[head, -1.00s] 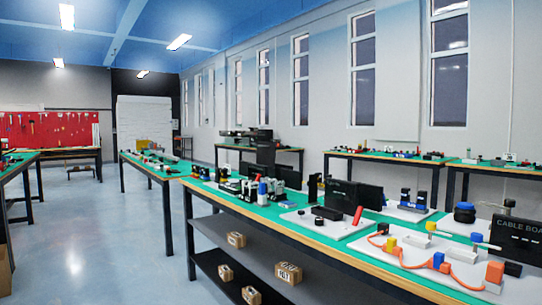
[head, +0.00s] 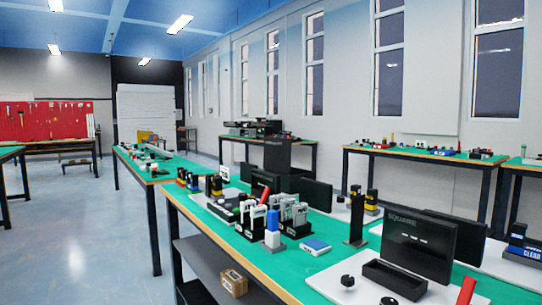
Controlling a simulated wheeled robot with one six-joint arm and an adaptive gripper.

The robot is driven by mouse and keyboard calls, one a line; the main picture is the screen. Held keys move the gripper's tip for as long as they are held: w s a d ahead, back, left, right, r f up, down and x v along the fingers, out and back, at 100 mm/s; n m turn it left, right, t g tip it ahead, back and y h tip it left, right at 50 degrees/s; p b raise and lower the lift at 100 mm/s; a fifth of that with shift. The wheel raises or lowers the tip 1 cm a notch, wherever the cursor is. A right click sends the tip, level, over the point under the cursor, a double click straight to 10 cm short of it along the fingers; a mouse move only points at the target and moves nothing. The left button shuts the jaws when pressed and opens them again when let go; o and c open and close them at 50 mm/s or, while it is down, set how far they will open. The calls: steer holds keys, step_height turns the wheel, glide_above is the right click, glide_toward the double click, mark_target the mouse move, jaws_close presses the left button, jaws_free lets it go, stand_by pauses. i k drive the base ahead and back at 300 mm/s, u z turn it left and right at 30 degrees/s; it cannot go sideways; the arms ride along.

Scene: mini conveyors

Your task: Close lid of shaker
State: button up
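I cannot make out a thing that is clearly the shaker or its lid. A small upright blue and white bottle-like object (head: 272,233) stands on a grey base on the near green-topped bench, but I cannot tell whether it is the shaker. My gripper is not in view.
The near bench (head: 232,249) carries several black and white devices, a small blue box (head: 315,246), and a board (head: 416,241) marked SQUARE with a black tray. More benches stand behind and at the right (head: 408,154). The floor (head: 75,225) at the left is clear.

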mark_target(277, 151)
steer(key=u, duration=0.65)
steer(key=k, duration=0.6)
steer(key=u, duration=1.15)
steer(key=i, duration=1.65)
steer(key=z, duration=1.2)
steer(key=i, duration=0.65)
steer(key=z, duration=0.75)
